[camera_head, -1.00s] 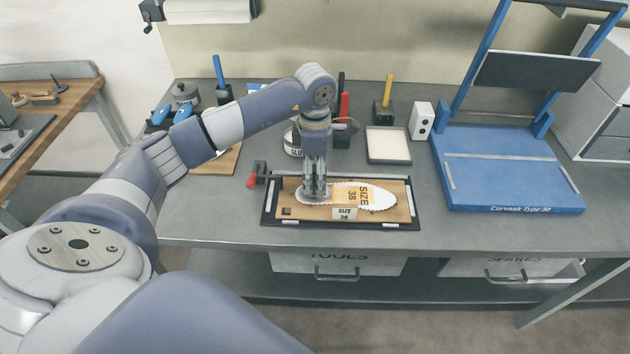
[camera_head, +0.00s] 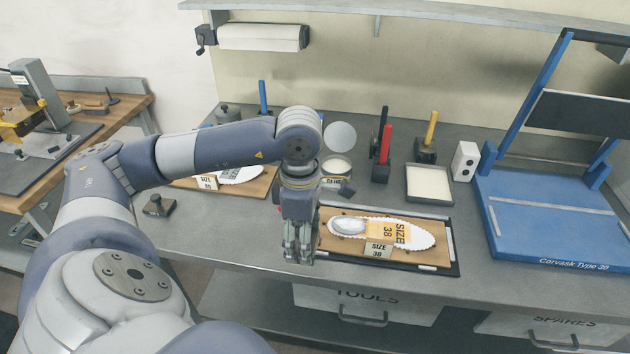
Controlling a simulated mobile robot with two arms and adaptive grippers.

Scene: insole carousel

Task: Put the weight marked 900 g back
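My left gripper (camera_head: 298,247) points down just left of the insole board, over the bench front; whether its fingers are closed cannot be told, and I see no object between them. A white insole (camera_head: 424,238) with a yellow "SIZE 38" label lies on the wooden board (camera_head: 338,249) in a dark frame. A shiny silver oval (camera_head: 348,227) covers its heel end. No "900 g" marking is readable. A small dark block with a knob (camera_head: 158,205) stands on the bench left, and a grey knobbed pot-like item (camera_head: 228,112) at the back left. My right gripper is not in view.
A second insole board (camera_head: 262,181) lies behind my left arm. A round tin (camera_head: 336,168), a white tray (camera_head: 428,183), colored-handled tools and a white box (camera_head: 465,161) stand behind. A blue press (camera_head: 560,225) fills the right. The front strip of bench (camera_head: 225,240) is clear.

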